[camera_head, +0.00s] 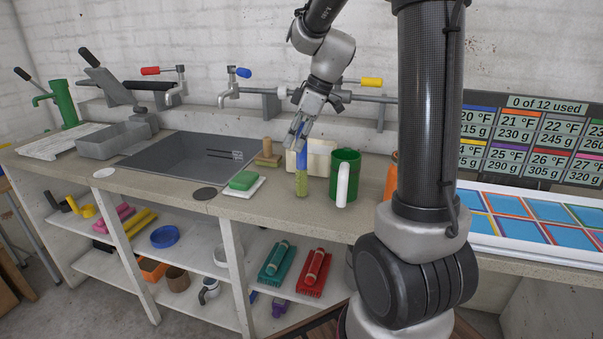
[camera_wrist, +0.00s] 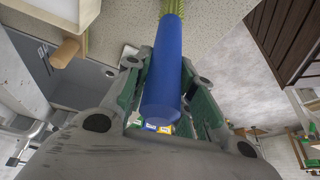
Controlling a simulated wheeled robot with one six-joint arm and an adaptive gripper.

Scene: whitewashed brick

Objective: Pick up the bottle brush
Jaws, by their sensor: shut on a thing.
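The bottle brush has a blue handle (camera_head: 304,157) and yellow-green bristles (camera_head: 301,185). It stands upright at the front of the counter, bristles down; I cannot tell if they touch the counter top. My gripper (camera_head: 299,132) comes down from above and is shut on the upper part of the handle. In the wrist view the blue handle (camera_wrist: 166,75) lies between the two fingers of my gripper (camera_wrist: 168,70), and the bristles (camera_wrist: 173,8) show at the top edge.
A green mug (camera_head: 345,165) with a white handle stands close to the right of the brush. A green sponge (camera_head: 243,180) lies on a white dish to the left. The sink (camera_head: 175,150) is further left.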

